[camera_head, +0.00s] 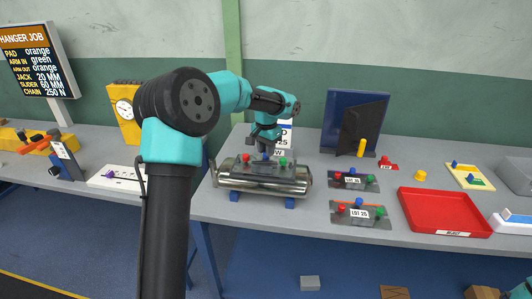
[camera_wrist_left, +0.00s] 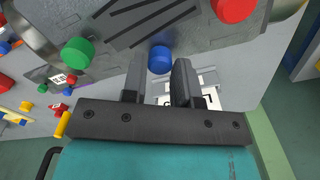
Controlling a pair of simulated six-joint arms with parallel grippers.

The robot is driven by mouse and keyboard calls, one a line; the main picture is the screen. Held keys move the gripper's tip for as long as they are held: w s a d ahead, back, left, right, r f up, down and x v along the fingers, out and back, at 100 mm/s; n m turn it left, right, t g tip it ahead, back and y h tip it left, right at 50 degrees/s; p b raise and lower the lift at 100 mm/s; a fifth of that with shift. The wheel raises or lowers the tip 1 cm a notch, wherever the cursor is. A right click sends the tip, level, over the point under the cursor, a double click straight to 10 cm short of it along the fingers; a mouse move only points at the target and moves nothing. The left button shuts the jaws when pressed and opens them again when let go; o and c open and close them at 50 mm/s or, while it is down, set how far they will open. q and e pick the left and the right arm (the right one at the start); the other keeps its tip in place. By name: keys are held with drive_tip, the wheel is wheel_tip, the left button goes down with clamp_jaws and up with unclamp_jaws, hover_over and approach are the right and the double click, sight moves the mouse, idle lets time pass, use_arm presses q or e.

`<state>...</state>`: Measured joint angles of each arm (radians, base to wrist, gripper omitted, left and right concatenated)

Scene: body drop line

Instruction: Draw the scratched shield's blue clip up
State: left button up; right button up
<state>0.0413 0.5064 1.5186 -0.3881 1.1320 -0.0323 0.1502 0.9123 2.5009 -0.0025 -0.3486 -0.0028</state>
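A grey shield plate with dark slots (camera_wrist_left: 150,22) lies on top of a silver cylinder (camera_head: 240,182). It carries a red clip (camera_head: 246,157), a blue clip (camera_head: 267,156) and a green clip (camera_head: 283,161). My left gripper (camera_head: 265,147) points down over the middle of the plate, at the blue clip. In the left wrist view the fingers (camera_wrist_left: 160,70) stand apart, with the blue clip (camera_wrist_left: 160,60) between or just beyond their tips. I cannot tell whether they touch it. No scratch can be made out. My right gripper is out of view.
Two loose shields labelled LOT (camera_head: 340,184) (camera_head: 348,221) lie right of the cylinder. A red tray (camera_head: 418,228) stands beyond them. A dark blue panel stand (camera_head: 343,120) rises behind. A job screen (camera_head: 30,62) stands at far left.

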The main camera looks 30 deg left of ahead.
use_arm(q)
drive_tip(key=c, duration=0.4)
drive_tip(key=shift+r, duration=1.55)
idle(1.1)
drive_tip(key=o, duration=0.9)
drive_tip(key=shift+r, duration=0.1)
wheel_tip(320, 180, up, 7)
drive_tip(key=shift+f, duration=0.1)
idle(0.7)
drive_tip(key=shift+d, duration=0.1)
